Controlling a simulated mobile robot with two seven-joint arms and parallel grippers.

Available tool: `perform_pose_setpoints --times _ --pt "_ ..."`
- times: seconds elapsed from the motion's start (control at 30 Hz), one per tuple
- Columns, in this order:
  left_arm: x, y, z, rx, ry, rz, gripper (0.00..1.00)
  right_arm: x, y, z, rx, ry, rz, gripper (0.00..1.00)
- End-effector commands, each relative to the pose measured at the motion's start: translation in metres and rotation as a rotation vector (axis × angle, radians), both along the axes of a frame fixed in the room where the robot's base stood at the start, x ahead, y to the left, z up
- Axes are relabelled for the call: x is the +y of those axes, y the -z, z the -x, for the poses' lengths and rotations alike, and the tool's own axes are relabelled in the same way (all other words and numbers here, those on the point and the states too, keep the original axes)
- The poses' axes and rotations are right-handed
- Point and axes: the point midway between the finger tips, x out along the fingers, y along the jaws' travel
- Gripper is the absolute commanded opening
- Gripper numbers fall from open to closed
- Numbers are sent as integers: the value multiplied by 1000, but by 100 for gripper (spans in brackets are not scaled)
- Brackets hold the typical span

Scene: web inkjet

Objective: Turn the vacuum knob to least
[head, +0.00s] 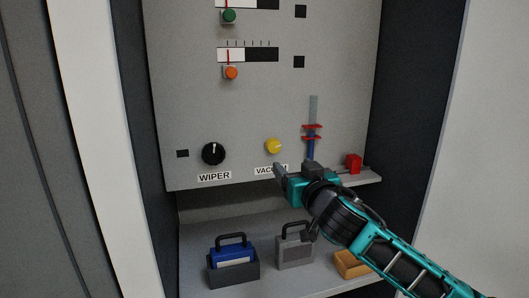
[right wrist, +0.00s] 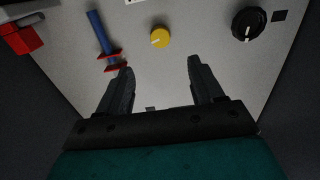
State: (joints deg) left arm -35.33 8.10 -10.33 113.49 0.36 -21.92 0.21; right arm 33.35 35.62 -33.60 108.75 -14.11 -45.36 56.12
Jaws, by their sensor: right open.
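The vacuum knob (head: 273,146) is a small yellow round knob on the grey panel (head: 190,90), above a white label (head: 264,170) whose right part is hidden by my right gripper. In the right wrist view the yellow knob (right wrist: 160,37) shows a short white mark on its face. My right gripper (head: 293,170) is open and empty, just below and right of the knob in the head view. In the right wrist view its two fingers (right wrist: 160,70) are spread apart, with the knob beyond their tips, not touching. My left gripper is not in view.
A black WIPER knob (head: 213,153) is left of the yellow one. A blue column with red flanges (head: 312,132) and a red block (head: 354,163) are at right. Gauges with green (head: 229,16) and orange (head: 231,73) knobs are above. Blue (head: 231,252) and grey (head: 294,250) handled cartridges stand below.

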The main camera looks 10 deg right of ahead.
Motion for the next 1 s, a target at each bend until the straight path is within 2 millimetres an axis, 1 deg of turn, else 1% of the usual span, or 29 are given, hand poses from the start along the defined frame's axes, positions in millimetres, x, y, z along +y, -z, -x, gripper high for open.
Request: perform_pose_setpoints --times 0.17,0.4,0.7,0.8,1.0 --pt "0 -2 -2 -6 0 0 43 1 -1 -17 -1 1 0 67" --pt "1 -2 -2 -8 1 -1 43 2 -1 -56 -1 1 1 67" --pt "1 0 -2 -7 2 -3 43 4 0 -99 0 0 0 67" --pt "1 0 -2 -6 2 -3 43 4 0 -110 1 0 1 67" --pt "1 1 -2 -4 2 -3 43 4 0 -123 0 0 0 67"
